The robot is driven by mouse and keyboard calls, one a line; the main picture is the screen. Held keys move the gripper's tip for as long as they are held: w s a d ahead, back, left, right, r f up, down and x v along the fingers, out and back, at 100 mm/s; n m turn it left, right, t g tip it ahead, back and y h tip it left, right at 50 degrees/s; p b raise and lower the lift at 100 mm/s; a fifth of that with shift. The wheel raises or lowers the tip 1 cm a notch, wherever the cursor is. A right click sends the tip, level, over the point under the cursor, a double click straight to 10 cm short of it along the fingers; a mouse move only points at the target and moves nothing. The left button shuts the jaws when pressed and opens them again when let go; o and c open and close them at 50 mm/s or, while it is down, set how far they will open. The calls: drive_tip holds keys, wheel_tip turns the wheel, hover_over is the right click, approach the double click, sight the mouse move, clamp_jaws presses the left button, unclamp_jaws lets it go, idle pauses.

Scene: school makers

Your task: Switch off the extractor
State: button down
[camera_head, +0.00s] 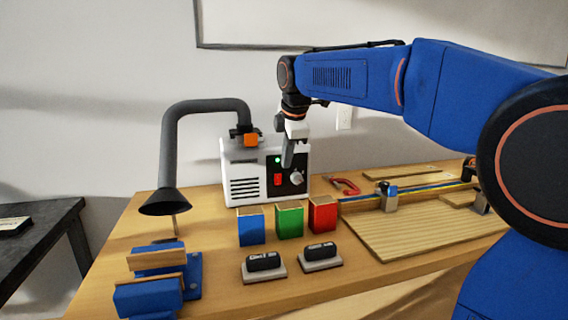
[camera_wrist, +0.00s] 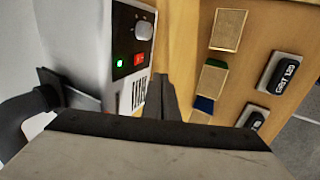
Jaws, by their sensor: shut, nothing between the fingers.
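The extractor (camera_head: 237,158) is a white box with a side grille and a black front panel, standing at the back of the wooden bench. Its panel carries a lit green lamp (camera_head: 278,160), a red switch (camera_head: 277,180) and a grey round knob (camera_head: 296,178). The wrist view also shows the lamp (camera_wrist: 119,63), switch (camera_wrist: 138,59) and knob (camera_wrist: 143,30). My gripper (camera_head: 288,163) is shut and empty, pointing down in front of the panel's upper part. In the wrist view its fingers (camera_wrist: 166,95) appear beside the panel, apart from the switch.
A grey hose (camera_head: 170,140) with a black hood (camera_head: 165,203) is left of the extractor. Blue (camera_head: 251,230), green (camera_head: 289,223) and red (camera_head: 323,217) boxes stand in front. Two dark labelled blocks (camera_head: 264,262) (camera_head: 320,252) and a blue vise (camera_head: 160,262) are nearer.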

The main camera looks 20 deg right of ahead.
sight(278, 177)
drive_tip(key=x, duration=0.3)
drive_tip(key=w+x, duration=0.1)
drive_tip(key=x, duration=0.2)
drive_tip(key=w+r+x, duration=0.1)
drive_tip(key=x, duration=0.2)
drive_tip(key=shift+w+f, duration=0.2)
drive_tip(key=shift+f, duration=0.1)
drive_tip(key=shift+w+r, duration=0.15)
drive_tip(key=shift+w, duration=0.55)
drive_tip(key=shift+w, duration=0.1)
drive_tip(key=shift+w+r, duration=0.1)
drive_tip(key=shift+w, duration=0.15)
drive_tip(key=shift+r, duration=0.15)
drive_tip(key=shift+r, duration=0.65)
drive_tip(key=shift+s, duration=0.1)
